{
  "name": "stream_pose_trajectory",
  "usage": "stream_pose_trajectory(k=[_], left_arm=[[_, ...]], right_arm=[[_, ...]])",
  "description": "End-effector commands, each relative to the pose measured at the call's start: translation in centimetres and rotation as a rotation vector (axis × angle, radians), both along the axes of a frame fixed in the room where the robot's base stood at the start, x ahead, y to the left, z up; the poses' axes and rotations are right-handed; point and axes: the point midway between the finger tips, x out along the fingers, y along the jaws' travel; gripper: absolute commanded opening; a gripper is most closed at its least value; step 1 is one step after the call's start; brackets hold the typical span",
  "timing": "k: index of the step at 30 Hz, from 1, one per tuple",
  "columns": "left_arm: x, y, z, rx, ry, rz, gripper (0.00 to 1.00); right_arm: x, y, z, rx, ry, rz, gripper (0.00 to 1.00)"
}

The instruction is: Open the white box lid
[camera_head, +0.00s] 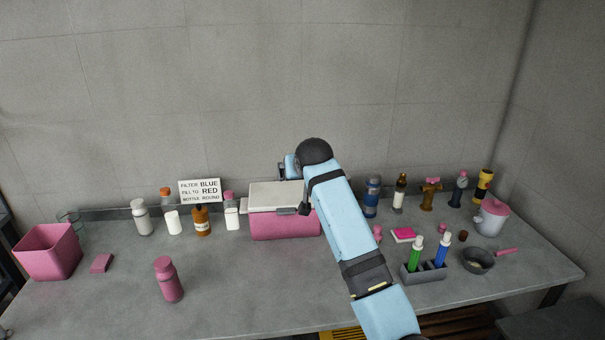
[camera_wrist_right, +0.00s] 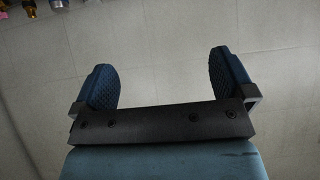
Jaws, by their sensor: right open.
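The box (camera_head: 285,226) is pink with a white lid (camera_head: 272,194) and stands at the back middle of the counter in the head view. The lid looks closed, and its right part is hidden behind my right arm. My right arm comes in from the bottom right and passes in front of the box's right end. In the right wrist view my right gripper (camera_wrist_right: 161,62) is open, with only bare wall seen between its two dark blue fingers. In the head view the fingers are mostly hidden by the arm. My left gripper is not in view.
A pink bin (camera_head: 48,252), several bottles and a sign (camera_head: 200,191) stand left of the box. A pink bottle (camera_head: 168,279) stands in front. On the right are a marker holder (camera_head: 423,274), a pan (camera_head: 478,260) and a pink-lidded pot (camera_head: 491,219). The front-middle counter is clear.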

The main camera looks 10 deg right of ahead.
Motion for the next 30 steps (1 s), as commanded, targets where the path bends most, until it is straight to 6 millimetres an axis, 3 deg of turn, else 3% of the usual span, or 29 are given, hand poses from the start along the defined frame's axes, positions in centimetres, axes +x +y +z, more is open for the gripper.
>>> stream_pose_trajectory(k=[13,17,20,23,30], left_arm=[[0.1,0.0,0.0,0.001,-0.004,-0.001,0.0],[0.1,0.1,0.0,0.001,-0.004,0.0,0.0],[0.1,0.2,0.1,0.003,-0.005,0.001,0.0],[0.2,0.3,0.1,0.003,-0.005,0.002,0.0],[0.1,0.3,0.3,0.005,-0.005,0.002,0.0]], right_arm=[[-0.9,-0.1,0.7,0.0,0.001,0.0,1.0],[-1.3,-0.4,-0.8,0.0,0.004,0.002,1.0],[-2.5,-1.1,-4.6,0.002,0.006,0.011,1.0],[-5.0,-2.3,-10.2,0.003,0.002,0.027,1.0],[-14.4,-5.0,-22.7,0.002,-0.022,0.076,1.0]])
